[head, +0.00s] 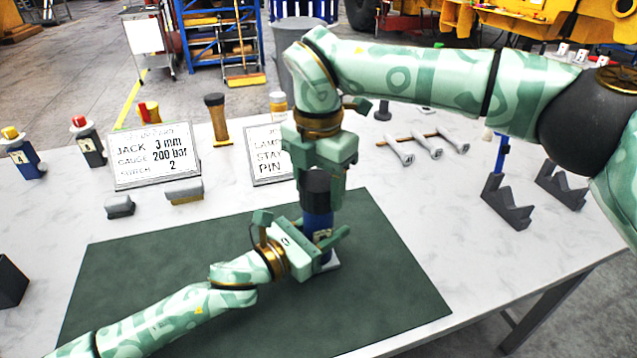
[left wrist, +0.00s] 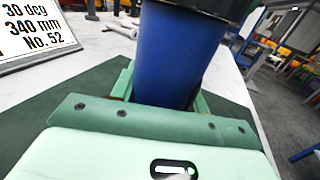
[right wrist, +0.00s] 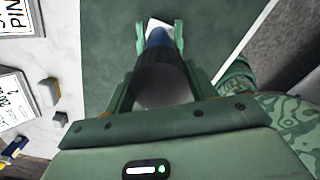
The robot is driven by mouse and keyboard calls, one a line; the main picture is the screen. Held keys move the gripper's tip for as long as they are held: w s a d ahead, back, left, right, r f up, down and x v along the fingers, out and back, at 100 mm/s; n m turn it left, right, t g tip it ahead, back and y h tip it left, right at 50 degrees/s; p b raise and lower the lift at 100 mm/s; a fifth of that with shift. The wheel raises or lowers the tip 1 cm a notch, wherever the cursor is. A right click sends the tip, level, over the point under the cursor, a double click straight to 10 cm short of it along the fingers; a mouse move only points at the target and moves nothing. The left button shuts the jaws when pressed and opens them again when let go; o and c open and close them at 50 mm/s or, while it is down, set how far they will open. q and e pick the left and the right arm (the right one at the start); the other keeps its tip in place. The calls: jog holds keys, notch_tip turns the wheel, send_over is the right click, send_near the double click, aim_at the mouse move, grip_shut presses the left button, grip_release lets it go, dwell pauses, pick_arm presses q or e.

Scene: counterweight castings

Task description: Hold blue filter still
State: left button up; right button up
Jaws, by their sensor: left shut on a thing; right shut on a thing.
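The blue filter (head: 318,222) stands upright over the green mat (head: 150,290), with a black top (head: 316,182) and a pale piece (head: 329,266) at its foot. My left gripper (head: 322,240) is shut around its blue body from the side. The blue body fills the space between the fingers in the left wrist view (left wrist: 170,60). My right gripper (head: 319,188) comes from above and is shut on the black top. The right wrist view shows that dark top (right wrist: 160,82) between the fingers, with blue beyond it. The filter's foot is partly hidden by my left gripper.
Two sign boards (head: 155,155) (head: 268,155) stand behind the mat, with small grey blocks (head: 120,207) near the left one. Rods with metal heads (head: 428,145) and dark V-blocks (head: 507,202) lie right.

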jog(key=shift+f, duration=0.6)
jog(key=m, duration=1)
jog(key=shift+m, duration=0.4)
jog(key=m, duration=1)
jog(key=shift+s+a+f, duration=0.1)
jog(key=shift+a, duration=0.1)
jog(key=shift+d+m, duration=0.1)
jog(key=shift+m, duration=0.8)
jog(key=o, duration=1)
jog(key=shift+c, duration=0.2)
